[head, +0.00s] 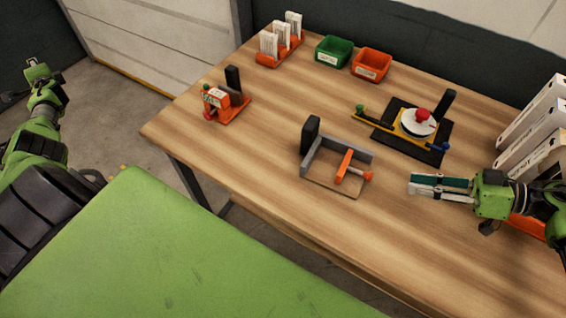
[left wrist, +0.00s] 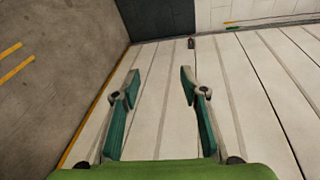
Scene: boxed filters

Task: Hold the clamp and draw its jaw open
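The clamp stands on the middle of the wooden table in the head view, with a grey U-shaped frame (head: 318,157), a black upright handle (head: 310,134) at its left and an orange jaw (head: 344,165) with an orange knob (head: 368,176). The jaw sits between the frame's arms, apart from its left side. My right gripper (head: 411,183) is over the table to the right of the clamp, fingers pointing at it, apart from it and empty; its finger gap is unclear. My left gripper (head: 38,73) is off the table at the far left, open and empty; its spread fingers show in the left wrist view (left wrist: 188,80).
An orange fixture (head: 232,110) with a black post stands left, a black-and-yellow fixture (head: 404,124) with a red knob behind right. Green (head: 334,50) and orange (head: 371,65) bins and a white-card rack (head: 278,52) stand at the back. White boxes (head: 530,125) stand right.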

